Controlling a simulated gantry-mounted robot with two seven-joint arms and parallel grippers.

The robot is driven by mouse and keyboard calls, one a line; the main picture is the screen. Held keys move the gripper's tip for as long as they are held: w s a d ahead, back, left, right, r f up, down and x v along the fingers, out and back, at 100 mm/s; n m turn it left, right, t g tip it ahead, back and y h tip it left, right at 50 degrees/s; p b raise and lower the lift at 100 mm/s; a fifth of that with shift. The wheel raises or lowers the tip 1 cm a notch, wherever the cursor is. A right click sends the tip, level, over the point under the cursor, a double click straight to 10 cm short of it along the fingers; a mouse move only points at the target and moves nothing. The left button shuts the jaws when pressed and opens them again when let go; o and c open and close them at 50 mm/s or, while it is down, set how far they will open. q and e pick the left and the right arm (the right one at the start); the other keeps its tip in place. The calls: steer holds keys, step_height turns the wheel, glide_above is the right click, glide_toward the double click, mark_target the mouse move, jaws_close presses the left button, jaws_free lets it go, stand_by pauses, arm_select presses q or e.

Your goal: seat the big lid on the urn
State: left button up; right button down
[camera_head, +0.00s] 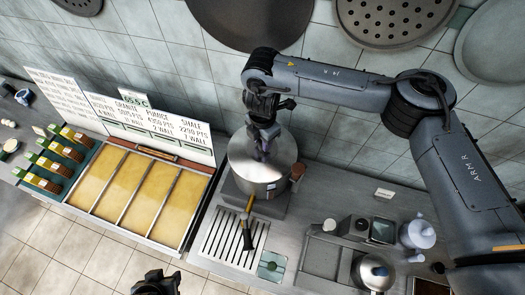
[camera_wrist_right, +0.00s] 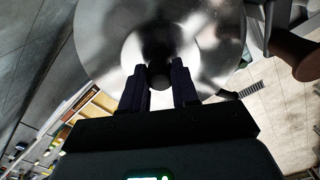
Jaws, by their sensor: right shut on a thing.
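The big lid (camera_head: 280,150) is a wide shiny metal disc with a dark knob. It lies level over the urn (camera_head: 262,188), a metal vessel on a dark base at the counter's back. Whether its rim touches all round cannot be told. My right gripper (camera_head: 263,150) comes down from above and is shut on the knob. In the right wrist view the lid (camera_wrist_right: 212,45) fills the top, and the gripper's fingers (camera_wrist_right: 170,85) stand either side of the knob. My left gripper (camera_head: 155,283) shows only partly at the bottom edge; its jaws are unclear.
A brown handle (camera_head: 298,171) sticks out at the urn's right. A slotted drain grate (camera_head: 228,236) lies in front. A tray with yellow compartments (camera_head: 135,195) and sign boards (camera_head: 140,120) stand left. Small vessels, including a pale pot (camera_head: 417,236), crowd the right counter.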

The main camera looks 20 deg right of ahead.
steer(key=shift+f, duration=0.1)
steer(key=c, duration=0.8)
jaws_free()
step_height(320, 180, up, 11)
steer(key=shift+f+b, duration=0.1)
steer(key=shift+b, duration=0.25)
